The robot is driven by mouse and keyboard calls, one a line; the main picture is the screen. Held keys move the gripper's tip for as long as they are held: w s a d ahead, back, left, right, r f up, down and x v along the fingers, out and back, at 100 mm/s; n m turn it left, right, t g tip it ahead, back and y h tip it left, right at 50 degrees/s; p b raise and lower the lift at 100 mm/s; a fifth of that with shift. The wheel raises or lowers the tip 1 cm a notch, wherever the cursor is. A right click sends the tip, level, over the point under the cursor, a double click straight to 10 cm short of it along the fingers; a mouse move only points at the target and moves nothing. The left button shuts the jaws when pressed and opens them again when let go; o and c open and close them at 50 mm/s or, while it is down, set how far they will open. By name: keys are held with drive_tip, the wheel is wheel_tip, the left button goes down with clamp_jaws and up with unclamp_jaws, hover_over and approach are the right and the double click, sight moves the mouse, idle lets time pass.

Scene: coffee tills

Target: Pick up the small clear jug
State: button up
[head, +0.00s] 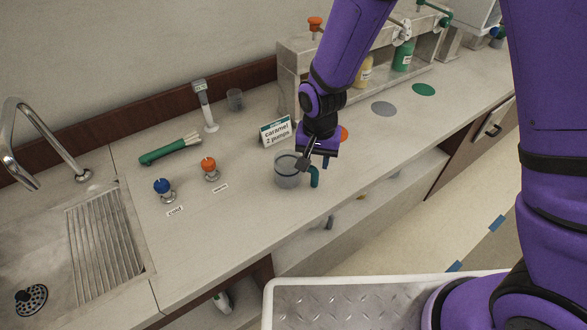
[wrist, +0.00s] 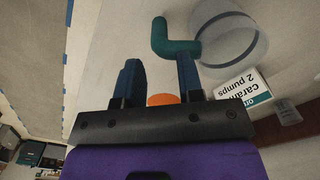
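The small clear jug (head: 287,172) stands upright on the counter, with a teal bent handle (head: 314,176) on its right side. In the wrist view the clear jug (wrist: 236,40) is at the top right, and its handle points left. My gripper (head: 316,163) is just above and beside the jug's handle side. In the wrist view my gripper (wrist: 158,62) has its two dark blue fingers apart with nothing between them. The right finger overlaps the handle's lower edge in the picture; I cannot tell whether they touch.
A "caramel 2 pumps" card (head: 276,131) stands just behind the jug. An orange disc (head: 344,133) lies behind my gripper. A small clear cup (head: 235,99), a green-handled brush (head: 170,150) and orange (head: 209,166) and blue (head: 162,188) knobs are left. The counter's front edge is close.

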sight(315, 177)
drive_tip(key=shift+f, duration=3.35)
drive_tip(key=shift+c, duration=0.5)
clamp_jaws()
